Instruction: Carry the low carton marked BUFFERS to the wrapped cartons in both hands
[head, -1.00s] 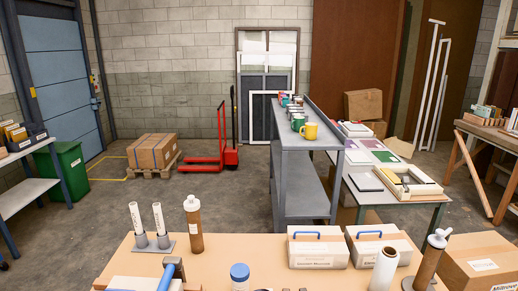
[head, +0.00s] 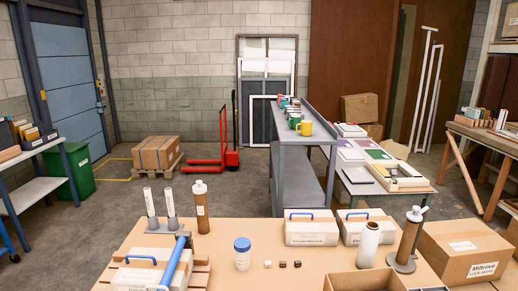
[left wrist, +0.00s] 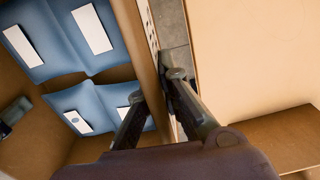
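In the left wrist view an open brown carton (left wrist: 80,150) fills the left side, with several blue items with white labels (left wrist: 85,28) inside. Its wall has dark print, too oblique to read. My left gripper (left wrist: 156,86) straddles this wall, one finger inside and one outside, close against it; it looks shut on the wall. The carton and both grippers are out of the head view. A block of brown cartons (head: 157,153), apparently the wrapped ones, sits on a low wooden pallet (head: 155,172) on the floor at the back left.
A bench (head: 215,240) stands ahead, holding white cases (head: 312,232), tubes, a jar (head: 242,253), an open carton (head: 365,282) and a closed carton (head: 466,250). A red pallet truck (head: 215,160) stands right of the pallet. A green bin (head: 77,170) is left. Floor between is clear.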

